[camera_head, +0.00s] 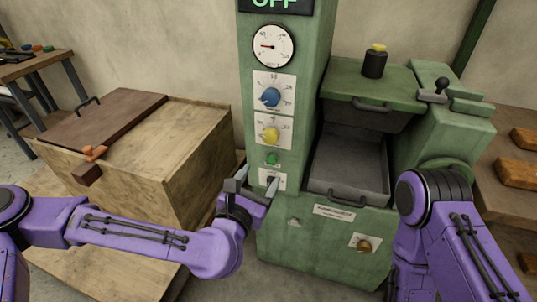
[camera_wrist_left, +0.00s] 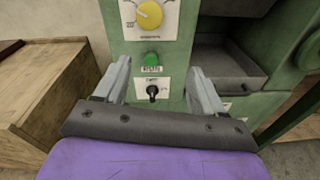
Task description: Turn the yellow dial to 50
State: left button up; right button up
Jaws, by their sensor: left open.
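The yellow dial (camera_head: 270,134) is on a white scale plate on the front of the green machine column, below a blue dial (camera_head: 270,97).
A green button (camera_head: 272,158) sits between the yellow dial and the black switch. A round gauge (camera_head: 273,46) and an OFF display (camera_head: 276,4) are above. An open drawer (camera_head: 346,192) is to the right; a wooden crate (camera_head: 190,150) stands to the left.

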aim_at(269, 138)
pick_arm(q)
jog(key=shift+n+t, duration=0.6)
jog(key=shift+n, duration=0.2)
jog(key=w+r, duration=0.1)
jog(key=w, duration=0.2)
jog(key=w+d+r+p, duration=0.1)
jog(key=w, duration=0.3)
jog(key=w+d+r, duration=0.1)
jog(key=w, duration=0.3)
jog(key=shift+d+r+p, duration=0.1)
jog(key=shift+d+p, duration=0.05)
jog(key=shift+p, duration=0.15)
jog(key=c, duration=1.1)
